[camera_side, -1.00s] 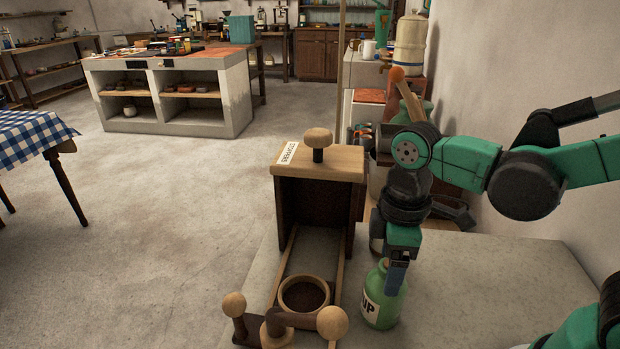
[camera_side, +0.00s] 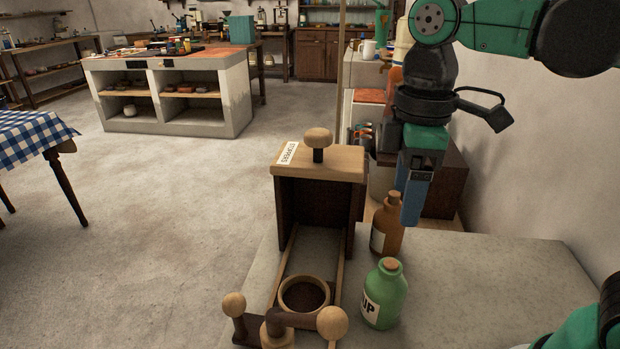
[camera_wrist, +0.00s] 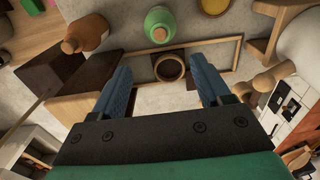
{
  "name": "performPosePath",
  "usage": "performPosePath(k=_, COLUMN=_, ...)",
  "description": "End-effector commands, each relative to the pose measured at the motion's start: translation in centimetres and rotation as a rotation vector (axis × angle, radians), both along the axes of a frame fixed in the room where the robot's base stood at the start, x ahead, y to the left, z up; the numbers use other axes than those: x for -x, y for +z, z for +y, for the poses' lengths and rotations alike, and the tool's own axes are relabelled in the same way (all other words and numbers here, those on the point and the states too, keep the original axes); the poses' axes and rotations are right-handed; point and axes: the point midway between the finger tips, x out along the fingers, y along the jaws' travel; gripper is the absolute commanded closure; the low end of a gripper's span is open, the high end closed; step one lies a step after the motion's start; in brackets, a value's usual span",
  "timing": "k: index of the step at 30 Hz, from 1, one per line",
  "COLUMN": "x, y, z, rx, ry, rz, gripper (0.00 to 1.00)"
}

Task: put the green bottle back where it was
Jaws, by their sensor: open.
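The green bottle (camera_side: 388,293), with a cork and a white label whose visible letters read "UP", stands upright on the pale worktop, right of a round wooden ring (camera_side: 327,294). My gripper (camera_side: 412,222) is above and behind it, apart from it, with empty jaws pointing down. In the wrist view the two blue fingers (camera_wrist: 161,72) are spread with nothing between them. The green bottle (camera_wrist: 159,26) shows there beyond the fingertips at the top, near the ring.
A wooden box with a knobbed lid and a label (camera_side: 318,163) stands behind the ring, with rails running forward. Wooden knobs (camera_side: 332,322) stand at the front. The worktop (camera_side: 490,290) is clear to the right of the green bottle.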

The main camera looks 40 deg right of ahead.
Motion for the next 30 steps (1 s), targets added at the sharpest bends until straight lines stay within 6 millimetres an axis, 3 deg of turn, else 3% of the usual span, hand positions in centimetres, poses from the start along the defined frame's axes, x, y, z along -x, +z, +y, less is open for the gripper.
performPosePath(k=4, x=-0.3, y=-0.1, z=-0.4, rx=-0.011, ry=-0.065, rz=-0.049, gripper=0.30)
performPosePath(k=10, x=-2.4, y=-5.0, z=-3.3, rx=-0.135, ry=-0.527, rz=-0.397, gripper=0.30)
performPosePath(k=15, x=-3.1, y=-6.9, z=-4.9, rx=-0.236, ry=-0.757, rz=-0.577, gripper=0.30)
performPosePath(k=30, x=-3.2, y=-6.9, z=-4.9, rx=-0.245, ry=-0.772, rz=-0.589, gripper=0.30)
